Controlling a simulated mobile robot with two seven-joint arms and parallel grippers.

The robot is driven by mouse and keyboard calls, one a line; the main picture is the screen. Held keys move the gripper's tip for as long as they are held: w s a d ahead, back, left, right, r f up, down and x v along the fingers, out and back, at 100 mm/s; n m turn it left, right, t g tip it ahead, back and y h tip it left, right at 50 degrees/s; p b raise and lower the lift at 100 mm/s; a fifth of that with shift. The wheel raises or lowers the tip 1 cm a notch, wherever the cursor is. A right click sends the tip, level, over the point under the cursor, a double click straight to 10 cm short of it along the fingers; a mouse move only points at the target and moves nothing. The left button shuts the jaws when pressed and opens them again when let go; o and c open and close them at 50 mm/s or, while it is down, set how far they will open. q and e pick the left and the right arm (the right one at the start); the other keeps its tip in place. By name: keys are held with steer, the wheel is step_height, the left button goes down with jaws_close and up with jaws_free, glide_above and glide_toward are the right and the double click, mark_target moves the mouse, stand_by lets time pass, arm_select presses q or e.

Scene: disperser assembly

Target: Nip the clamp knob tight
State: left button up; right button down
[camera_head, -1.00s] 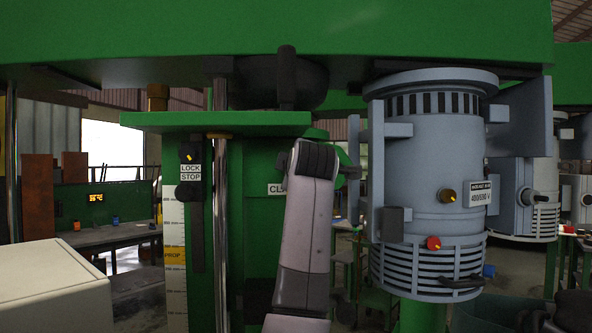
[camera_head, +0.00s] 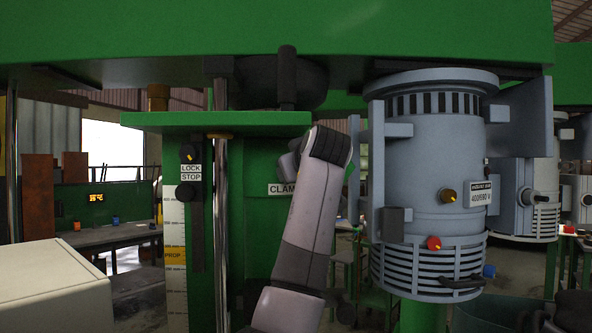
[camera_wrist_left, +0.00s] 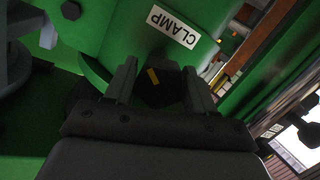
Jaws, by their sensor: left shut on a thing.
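The clamp knob (camera_wrist_left: 160,84) is black with a yellow mark and shows in the left wrist view, just below the white CLAMP label (camera_wrist_left: 173,27). My left gripper (camera_wrist_left: 160,80) has one finger on each side of the knob and is shut on it. In the head view my left arm rises in front of the green machine, beside the CLAMP label (camera_head: 283,189). The knob and the left fingertips are hidden there behind the arm. My right gripper is not in view.
The grey motor (camera_head: 425,165) stands close to the right of my arm. A lock knob (camera_head: 190,153) and a scale (camera_head: 174,260) are on the left. The green machine head (camera_head: 280,35) overhangs above. A pale box (camera_head: 50,285) is at lower left.

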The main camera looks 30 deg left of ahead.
arm_select(q)
steer(key=m+g, duration=0.1)
steer(key=m, duration=0.3)
steer(key=shift+m+y, duration=0.4)
steer(key=shift+m+g+y, duration=0.4)
steer(key=shift+m+g, duration=0.1)
steer(key=shift+m, duration=1.3)
steer(key=shift+f, duration=0.1)
steer(key=shift+c, duration=0.2)
steer(key=o, duration=1)
steer(key=shift+d, duration=0.1)
steer(key=shift+c, duration=0.2)
steer(key=b+v, duration=0.2)
steer(key=v, duration=0.5)
